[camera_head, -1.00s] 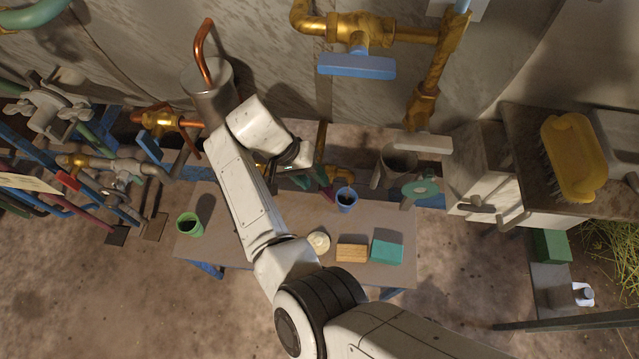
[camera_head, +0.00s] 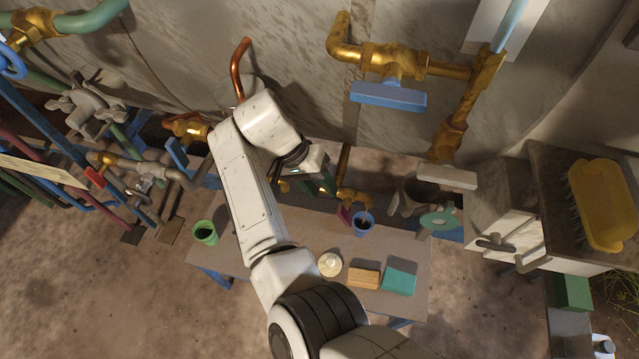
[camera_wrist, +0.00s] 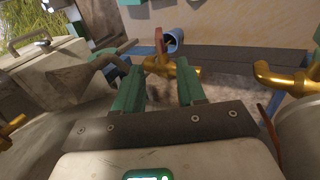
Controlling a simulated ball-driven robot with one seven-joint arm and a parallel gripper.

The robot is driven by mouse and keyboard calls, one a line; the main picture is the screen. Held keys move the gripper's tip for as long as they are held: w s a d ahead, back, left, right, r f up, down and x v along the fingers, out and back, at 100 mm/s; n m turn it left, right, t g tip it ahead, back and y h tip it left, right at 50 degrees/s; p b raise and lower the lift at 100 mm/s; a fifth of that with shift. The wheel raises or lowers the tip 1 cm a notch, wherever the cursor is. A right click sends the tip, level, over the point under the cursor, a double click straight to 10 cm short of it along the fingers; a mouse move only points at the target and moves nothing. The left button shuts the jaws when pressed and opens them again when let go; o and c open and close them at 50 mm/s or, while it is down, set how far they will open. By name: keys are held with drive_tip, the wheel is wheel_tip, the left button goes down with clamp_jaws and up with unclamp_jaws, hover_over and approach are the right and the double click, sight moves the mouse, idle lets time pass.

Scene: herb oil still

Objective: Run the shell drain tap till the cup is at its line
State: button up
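A small brass tap (camera_head: 352,195) with a magenta lever (camera_head: 344,215) stands over a blue cup (camera_head: 364,223) at the bench's back edge. The cup holds something dark; a thin amber streak shows between spout and cup, but I cannot tell liquid from spout. The cup's line is not readable. My gripper (camera_head: 325,183) is just left of and behind the lever. In the wrist view my green fingers (camera_wrist: 162,88) are apart with nothing between them. The tap (camera_wrist: 175,68), its reddish lever (camera_wrist: 158,42) and the blue cup (camera_wrist: 173,41) lie just beyond the fingertips.
On the bench (camera_head: 300,228) are a green cup (camera_head: 205,232), a round cream object (camera_head: 330,264), a wooden block (camera_head: 364,277) and a teal block (camera_head: 398,280). A larger brass valve with a blue handle (camera_head: 388,96) is above. Another brass spout (camera_wrist: 285,78) is right in the wrist view.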

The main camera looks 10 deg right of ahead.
sight(345, 214)
drive_tip(key=shift+o, duration=0.2)
drive_tip(key=shift+o, duration=1)
drive_tip(key=shift+d+n, duration=0.15)
drive_tip(key=shift+n, duration=0.15)
drive_tip(key=d+f+n, duration=0.2)
drive_tip(key=f+n, duration=0.2)
drive_tip(key=n, duration=0.1)
drive_tip(key=s+d+f+n, duration=0.1)
drive_tip(key=f+n, duration=0.2)
drive_tip(key=n, duration=0.3)
drive_tip(key=s+d+f+n+y, duration=0.1)
drive_tip(key=d+f+n, duration=0.1)
drive_tip(key=f+n, duration=0.2)
drive_tip(key=shift+s+d+f+n+t, duration=0.1)
drive_tip(key=shift+d+f+n+t, duration=0.1)
drive_tip(key=shift+n, duration=0.4)
drive_tip(key=shift+d+f+n+t, duration=0.1)
drive_tip(key=shift+d+n, duration=0.05)
drive_tip(key=shift+n, duration=0.45)
drive_tip(key=shift+c, duration=0.3)
drive_tip(key=c, duration=0.9)
drive_tip(key=shift+r+p, duration=0.1)
drive_tip(key=shift+p, duration=0.35)
